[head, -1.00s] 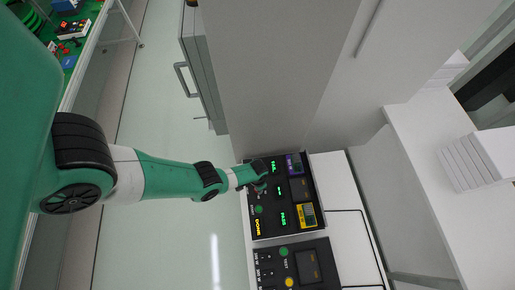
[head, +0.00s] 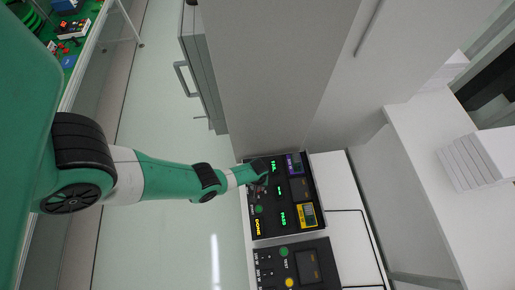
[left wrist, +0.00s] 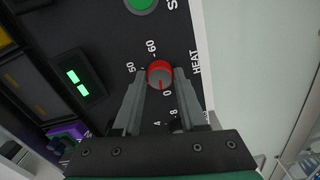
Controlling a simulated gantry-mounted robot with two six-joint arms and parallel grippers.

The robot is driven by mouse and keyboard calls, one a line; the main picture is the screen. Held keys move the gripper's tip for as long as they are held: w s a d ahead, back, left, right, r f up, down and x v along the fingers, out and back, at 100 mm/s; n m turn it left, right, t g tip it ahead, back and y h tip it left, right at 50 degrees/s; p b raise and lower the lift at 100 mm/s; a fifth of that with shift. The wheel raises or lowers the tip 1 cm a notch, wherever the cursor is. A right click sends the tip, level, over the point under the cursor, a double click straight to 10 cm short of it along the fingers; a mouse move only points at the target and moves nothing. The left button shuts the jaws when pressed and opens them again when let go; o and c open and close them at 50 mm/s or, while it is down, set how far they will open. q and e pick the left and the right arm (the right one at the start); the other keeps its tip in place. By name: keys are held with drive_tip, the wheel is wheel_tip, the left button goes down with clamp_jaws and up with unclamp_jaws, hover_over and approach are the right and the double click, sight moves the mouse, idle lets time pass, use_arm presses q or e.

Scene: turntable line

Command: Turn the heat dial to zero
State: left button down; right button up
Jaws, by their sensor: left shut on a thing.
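The heat dial (left wrist: 160,74) is a round knob with a red rim and a grey face on a black panel, beside the white word HEAT. Its red pointer mark points down in the left wrist view, close to the printed 0. My left gripper (left wrist: 161,82) has one finger on each side of the dial and is shut on it. In the head view my left gripper (head: 263,182) reaches the left edge of the black control panel (head: 297,229), and the dial is hidden there. My right gripper is not in view.
A green button (left wrist: 141,5) and a lit green display (left wrist: 78,82) are close to the dial. A second black panel (head: 318,246) lies below the first in the head view. A tall grey cabinet (head: 262,75) stands directly beyond the panel. Open floor (head: 165,235) lies to the left.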

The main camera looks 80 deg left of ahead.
use_arm(q)
drive_tip(key=shift+f+n, duration=0.1)
drive_tip(key=shift+n, duration=1.1)
drive_tip(key=shift+c, duration=2.2)
unclamp_jaws()
